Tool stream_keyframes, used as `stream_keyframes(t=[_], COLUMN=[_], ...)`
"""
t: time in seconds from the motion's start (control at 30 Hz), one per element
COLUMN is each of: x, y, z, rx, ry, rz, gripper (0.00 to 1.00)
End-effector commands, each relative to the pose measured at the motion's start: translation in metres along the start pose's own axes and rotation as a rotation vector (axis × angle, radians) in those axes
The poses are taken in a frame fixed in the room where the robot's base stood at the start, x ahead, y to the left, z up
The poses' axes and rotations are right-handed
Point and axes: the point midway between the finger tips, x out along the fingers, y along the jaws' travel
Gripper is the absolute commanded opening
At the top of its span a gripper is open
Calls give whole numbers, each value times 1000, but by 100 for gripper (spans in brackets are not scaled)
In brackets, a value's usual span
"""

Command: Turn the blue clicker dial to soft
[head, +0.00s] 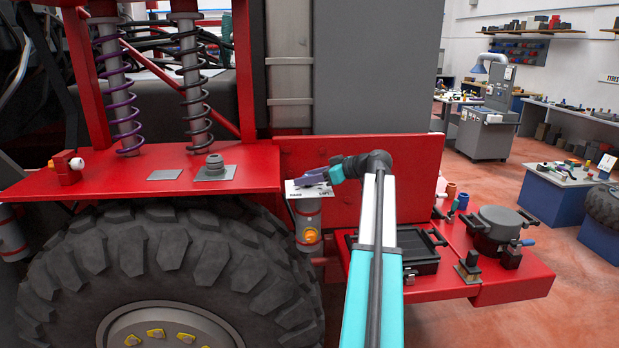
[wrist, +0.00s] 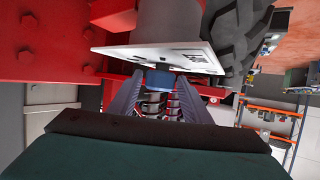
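The blue clicker dial (wrist: 158,79) shows in the wrist view, just under the edge of a white label plate (wrist: 150,50). The plate has dark lettering too small to read surely. In the head view the plate (head: 309,191) sits on top of a grey cylinder by the red fender's right end. My gripper (head: 308,179) reaches over the plate from the right. In the wrist view my two fingers (wrist: 158,85) stand on either side of the dial, their tips close to it. I cannot tell whether they press on it. The dial's pointer is hidden.
The red fender (head: 140,172) and large tire (head: 170,265) lie left of the plate. An orange knob (head: 311,236) sits on the cylinder below. A red shelf (head: 520,280) with a black tray (head: 425,262) and a grey pot (head: 497,225) is to the right.

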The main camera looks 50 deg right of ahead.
Motion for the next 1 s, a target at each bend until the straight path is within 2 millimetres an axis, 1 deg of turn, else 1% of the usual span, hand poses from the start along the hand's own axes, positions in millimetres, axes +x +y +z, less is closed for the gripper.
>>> stream_keyframes(t=[0.03,0.17,0.2,0.23,0.33,0.67,1.0], x=[0,0,0,0,1,2,3], y=[0,0,16,8,2,-3,-5], z=[0,0,-2,-1,-1,1,2], rx=[0,0,0,0,-1,16,82], ry=[0,0,0,1,1,2,4], rz=[0,-1,-2,-2,2,46,209], gripper=[35,13,11,11,11,11,11])
